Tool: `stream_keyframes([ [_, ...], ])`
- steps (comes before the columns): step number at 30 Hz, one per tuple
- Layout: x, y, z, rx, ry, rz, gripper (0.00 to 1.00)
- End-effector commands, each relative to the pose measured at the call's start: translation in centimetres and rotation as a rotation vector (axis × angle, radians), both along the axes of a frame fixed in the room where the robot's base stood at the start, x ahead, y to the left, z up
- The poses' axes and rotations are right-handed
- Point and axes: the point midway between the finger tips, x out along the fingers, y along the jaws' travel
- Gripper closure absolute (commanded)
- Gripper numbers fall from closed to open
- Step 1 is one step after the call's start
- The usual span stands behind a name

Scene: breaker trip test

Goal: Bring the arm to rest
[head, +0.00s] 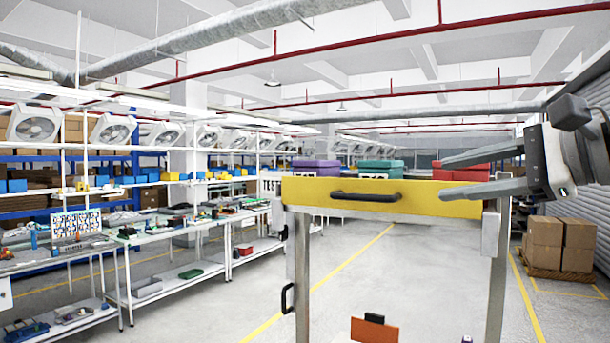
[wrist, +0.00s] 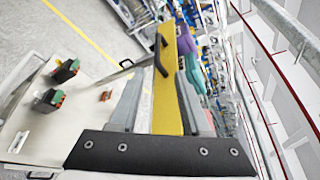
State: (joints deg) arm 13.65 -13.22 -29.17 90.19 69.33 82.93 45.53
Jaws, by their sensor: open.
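That yellow panel (head: 250,190) (wrist: 168,110) has a black handle (head: 366,196) (wrist: 161,54) and sits across the top of a metal frame. The fingertips overlap the panel's right end in the head view; I cannot tell the gap in depth.
A pale board (wrist: 80,125) carries two dark breaker-like blocks (wrist: 66,70) (wrist: 48,98) and a small orange part (wrist: 105,96). Purple (head: 316,166), teal (head: 368,167) and red (head: 460,173) bins show behind the panel. Workbenches line the left; cartons (head: 560,243) stand right.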

Motion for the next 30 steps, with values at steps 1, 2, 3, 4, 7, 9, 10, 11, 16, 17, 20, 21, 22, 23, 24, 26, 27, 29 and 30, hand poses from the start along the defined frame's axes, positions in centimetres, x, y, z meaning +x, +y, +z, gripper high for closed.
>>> stream_keyframes([
  [1,0.0,0.0,0.0,0.000,0.000,0.000,0.53],
  [2,0.0,0.0,0.0,0.000,0.000,0.000,0.53],
  [3,0.0,0.0,0.0,0.000,0.000,0.000,0.53],
  [4,0.0,0.0,0.0,0.000,0.000,0.000,0.53],
  [7,0.0,0.0,0.0,0.000,0.000,0.000,0.53],
  [9,0.0,0.0,0.0,0.000,0.000,0.000,0.53],
  [10,0.0,0.0,0.0,0.000,0.000,0.000,0.53],
  [11,0.0,0.0,0.0,0.000,0.000,0.000,0.53],
  [16,0.0,0.1,-0.2,-0.004,0.002,0.002,0.53],
  [17,0.0,0.3,-0.4,-0.011,0.005,0.003,0.53],
  [20,-0.2,1.4,-2.5,-0.071,0.025,0.023,0.53],
  [21,-0.4,2.2,-3.9,-0.116,0.037,0.037,0.53],
  [22,-0.6,2.9,-5.2,-0.158,0.048,0.052,0.53],
  [23,-0.8,3.7,-6.6,-0.208,0.059,0.069,0.53],
  [24,-1.3,4.8,-8.7,-0.284,0.073,0.097,0.53],
  [26,-2.2,6.4,-12.1,-0.414,0.090,0.151,0.53],
  [27,-3.0,7.4,-14.4,-0.507,0.097,0.191,0.53],
  [29,-4.3,8.7,-17.7,-0.653,0.101,0.259,0.53],
  [30,-5.2,9.4,-19.8,-0.755,0.099,0.308,0.53],
])
